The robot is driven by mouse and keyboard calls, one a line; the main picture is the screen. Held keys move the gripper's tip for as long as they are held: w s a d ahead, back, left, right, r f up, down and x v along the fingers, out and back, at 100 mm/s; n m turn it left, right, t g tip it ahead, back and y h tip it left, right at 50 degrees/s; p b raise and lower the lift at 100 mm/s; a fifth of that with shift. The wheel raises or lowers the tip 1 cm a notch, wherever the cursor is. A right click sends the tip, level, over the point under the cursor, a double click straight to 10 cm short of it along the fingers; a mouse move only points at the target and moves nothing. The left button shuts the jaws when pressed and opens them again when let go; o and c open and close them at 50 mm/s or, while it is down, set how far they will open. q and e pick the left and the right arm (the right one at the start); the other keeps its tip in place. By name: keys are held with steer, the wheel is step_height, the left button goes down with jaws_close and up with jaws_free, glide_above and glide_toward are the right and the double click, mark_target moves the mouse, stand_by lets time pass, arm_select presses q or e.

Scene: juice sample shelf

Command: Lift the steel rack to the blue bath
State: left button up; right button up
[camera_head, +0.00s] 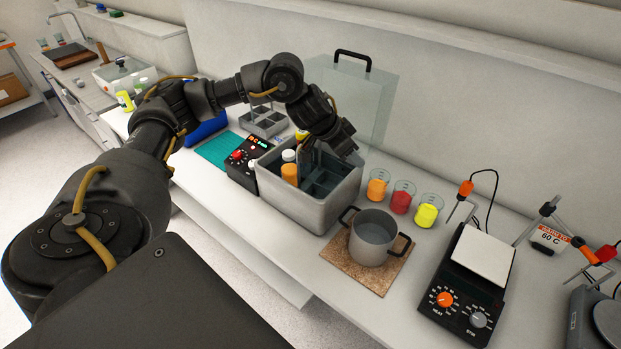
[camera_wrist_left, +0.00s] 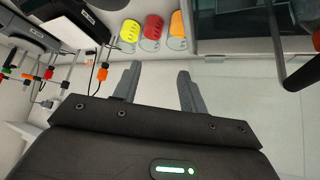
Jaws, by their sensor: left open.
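A grey-walled bath (camera_head: 310,212) stands mid-bench. A separate grey divided rack (camera_head: 265,121) stands behind, to the left. A blue container (camera_head: 206,130) is partly hidden behind my left arm. My left gripper (camera_head: 307,147) is above the grey bath's back part, its fingers partly hidden by the wrist. In the left wrist view its two fingers (camera_wrist_left: 158,88) are spread, with nothing between them. My right gripper does not show.
A clear panel (camera_head: 380,100) with a black handle (camera_head: 352,57) stands behind the bath. Orange (camera_head: 377,187), red (camera_head: 402,199) and yellow (camera_head: 428,213) beakers stand to its right. A pot (camera_head: 372,240) on a cork mat (camera_head: 340,262) and a hotplate (camera_head: 465,285) are in front.

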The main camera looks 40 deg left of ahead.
arm_select(q)
steer(key=s+a+r+n+g+y, duration=0.15)
steer(key=a+r+n, duration=0.25)
steer(key=a, duration=0.4)
steer(key=s+a+r+n, duration=0.3)
steer(key=a+r, duration=0.2)
steer(key=a, duration=0.3)
steer(key=b, duration=0.1)
glide_above(308, 136)
steer(key=s, duration=0.3)
step_height(308, 136, down, 6)
steer(key=shift+w+a+r, duration=0.1)
steer(key=shift+a+r, duration=0.05)
steer(key=shift+r, duration=0.05)
steer(key=shift+y, duration=0.25)
steer(key=p+x, duration=0.2)
steer(key=x, duration=0.1)
steer(key=p+x, duration=0.1)
steer(key=shift+w+a, duration=0.25)
steer(key=shift+w, duration=0.1)
steer(key=shift+w+f, duration=0.15)
steer(key=shift+f, duration=0.35)
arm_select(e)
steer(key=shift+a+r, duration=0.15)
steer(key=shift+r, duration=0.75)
arm_select(q)
steer(key=shift+d+r, duration=0.1)
